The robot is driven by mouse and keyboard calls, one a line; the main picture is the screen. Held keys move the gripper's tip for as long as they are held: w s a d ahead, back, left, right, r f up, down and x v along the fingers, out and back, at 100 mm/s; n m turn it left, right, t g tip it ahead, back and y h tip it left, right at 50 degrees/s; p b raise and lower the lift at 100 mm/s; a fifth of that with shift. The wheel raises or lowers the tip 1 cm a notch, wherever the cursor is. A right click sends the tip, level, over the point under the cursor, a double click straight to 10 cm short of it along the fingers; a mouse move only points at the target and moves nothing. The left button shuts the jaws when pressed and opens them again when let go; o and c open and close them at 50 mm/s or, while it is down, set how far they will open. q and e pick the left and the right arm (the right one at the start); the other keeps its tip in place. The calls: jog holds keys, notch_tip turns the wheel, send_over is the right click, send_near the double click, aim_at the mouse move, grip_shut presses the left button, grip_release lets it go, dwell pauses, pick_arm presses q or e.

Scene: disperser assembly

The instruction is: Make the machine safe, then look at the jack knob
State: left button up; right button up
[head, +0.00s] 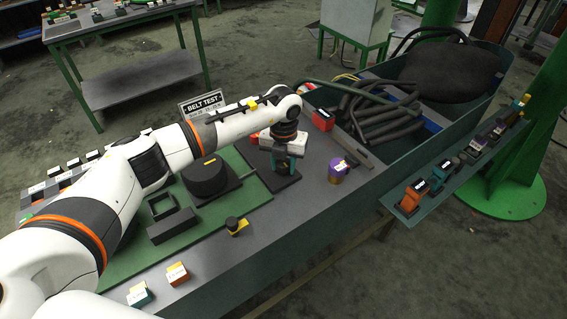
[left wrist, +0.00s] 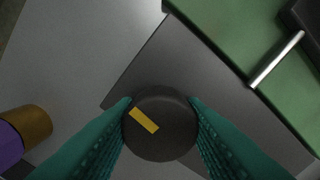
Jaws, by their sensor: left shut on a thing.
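My left gripper (head: 284,166) points down over a dark square plate (head: 285,183) on the bench. In the left wrist view its teal fingers (left wrist: 160,125) are shut on a dark round knob (left wrist: 165,143) with a yellow bar on top. The bar lies slanted in that view. I cannot tell whether this is the jack knob. In the head view the gripper mostly hides the knob. My right gripper is not in view.
A purple and gold cylinder (head: 338,172) stands to the right of the gripper. A black drum (head: 205,180) sits on the green plate (head: 120,255). A black-and-yellow piece (head: 236,227) is at the front. A red box (head: 322,120) and dark hoses (head: 372,112) lie behind.

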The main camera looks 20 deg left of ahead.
pick_arm(q)
jog(key=n, duration=0.4)
jog(key=shift+b, duration=0.3)
jog(key=n, duration=0.9)
jog(key=shift+n, duration=0.3)
jog(key=shift+r+n, duration=0.1)
jog(key=shift+n, duration=1.8)
jog(key=shift+w, duration=0.1)
jog(key=o, duration=1)
